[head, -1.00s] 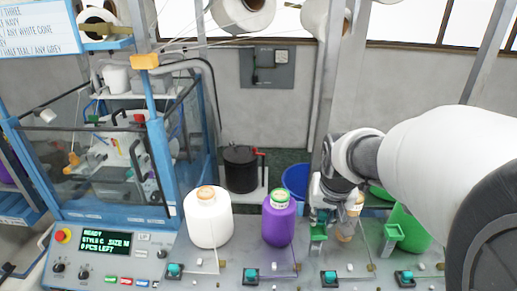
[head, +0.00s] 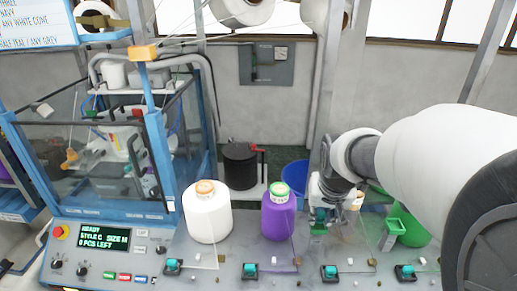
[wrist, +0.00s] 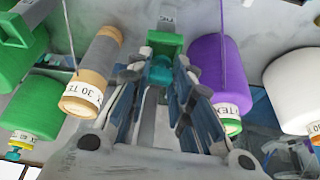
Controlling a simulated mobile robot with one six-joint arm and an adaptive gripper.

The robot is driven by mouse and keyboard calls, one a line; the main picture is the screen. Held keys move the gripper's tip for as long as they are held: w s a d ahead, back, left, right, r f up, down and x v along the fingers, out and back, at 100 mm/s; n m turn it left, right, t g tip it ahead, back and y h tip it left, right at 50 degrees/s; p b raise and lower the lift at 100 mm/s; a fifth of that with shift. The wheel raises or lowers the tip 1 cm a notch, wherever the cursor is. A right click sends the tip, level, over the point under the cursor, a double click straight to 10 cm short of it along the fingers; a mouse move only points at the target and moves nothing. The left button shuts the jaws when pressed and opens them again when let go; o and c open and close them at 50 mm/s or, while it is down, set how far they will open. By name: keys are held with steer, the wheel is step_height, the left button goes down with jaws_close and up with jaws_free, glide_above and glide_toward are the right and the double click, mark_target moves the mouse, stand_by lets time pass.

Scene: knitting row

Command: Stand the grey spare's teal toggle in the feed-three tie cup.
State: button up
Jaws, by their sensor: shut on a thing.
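My gripper (head: 319,206) is shut on a teal toggle (wrist: 160,69), a small piece held between the fingertips. A green tie cup (wrist: 165,44) lies just beyond the toggle in the wrist view; it also shows in the head view (head: 318,229), right below my fingers. I cannot tell whether the toggle is inside the cup or only over it. The grey spare cone (wrist: 106,52), with a tan lower part and a label, stands left of my gripper in the wrist view. In the head view it is mostly hidden behind my gripper.
A purple cone (head: 279,216) and a white cone (head: 207,214) stand left of my gripper. Several teal-topped black blocks, one here (head: 329,272), line the front edge.

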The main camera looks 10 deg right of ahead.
steer(key=shift+f+b, duration=0.55)
steer(key=shift+f, duration=0.1)
steer(key=shift+s+f, duration=0.1)
steer(key=shift+s+a+f+b, duration=0.15)
steer(key=shift+s+f+b, duration=0.15)
steer(key=shift+f, duration=0.15)
steer(key=o, duration=0.5)
steer(key=shift+o, duration=1.1)
steer(key=shift+w+f, duration=0.1)
steer(key=shift+w, duration=0.2)
steer(key=shift+s, duration=0.1)
steer(key=v, duration=1.2)
steer(key=shift+r, duration=0.25)
